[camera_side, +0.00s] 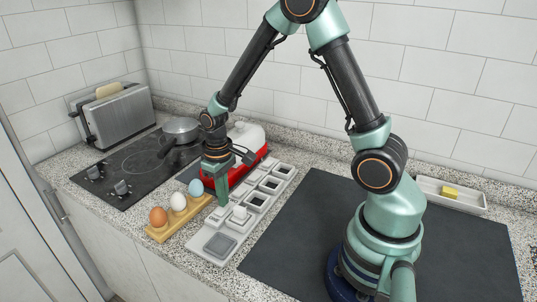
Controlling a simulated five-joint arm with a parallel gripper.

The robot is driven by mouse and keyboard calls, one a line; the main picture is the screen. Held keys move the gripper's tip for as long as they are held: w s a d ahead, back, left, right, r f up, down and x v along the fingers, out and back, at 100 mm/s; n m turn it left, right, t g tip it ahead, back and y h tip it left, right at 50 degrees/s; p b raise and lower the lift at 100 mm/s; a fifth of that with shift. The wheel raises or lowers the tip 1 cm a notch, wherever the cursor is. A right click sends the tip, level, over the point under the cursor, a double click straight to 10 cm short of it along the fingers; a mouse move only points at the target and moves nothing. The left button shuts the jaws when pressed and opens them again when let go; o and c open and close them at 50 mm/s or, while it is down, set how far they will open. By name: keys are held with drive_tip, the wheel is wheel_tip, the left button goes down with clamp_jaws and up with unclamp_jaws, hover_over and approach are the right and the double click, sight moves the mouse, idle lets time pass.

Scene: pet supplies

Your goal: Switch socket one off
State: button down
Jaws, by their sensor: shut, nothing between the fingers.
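A long pale grey socket strip (222,257) lies on the counter, running from the front up to the back right. It has several square sockets with dark frames, and a larger grey square at its near end. A small white block (239,213) stands on it, just right of my gripper. My gripper (222,203) points down, shut and empty, at the strip's left edge. I cannot tell whether it touches the strip. The fingers hide part of that edge. Which socket is number one, and the switch positions, are too small to tell.
A wooden holder (161,235) with brown, white and blue eggs (177,201) stands close left of my gripper. A red appliance with a white top (246,134) stands behind it. A black hob (122,186) with a pan (182,129) and a toaster (117,116) are left. A dark mat (295,235) lies right.

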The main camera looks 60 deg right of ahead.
drive_tip(key=shift+f, duration=0.4)
drive_tip(key=shift+r, duration=3.5)
drive_tip(key=shift+r, duration=0.1)
drive_tip(key=s+a+r+t, duration=0.2)
drive_tip(key=s+r+t, duration=0.3)
drive_tip(key=s+r, duration=0.4)
wheel_tip(320, 180, up, 5)
drive_tip(key=shift+r+t, duration=0.2)
drive_tip(key=shift+t, duration=0.1)
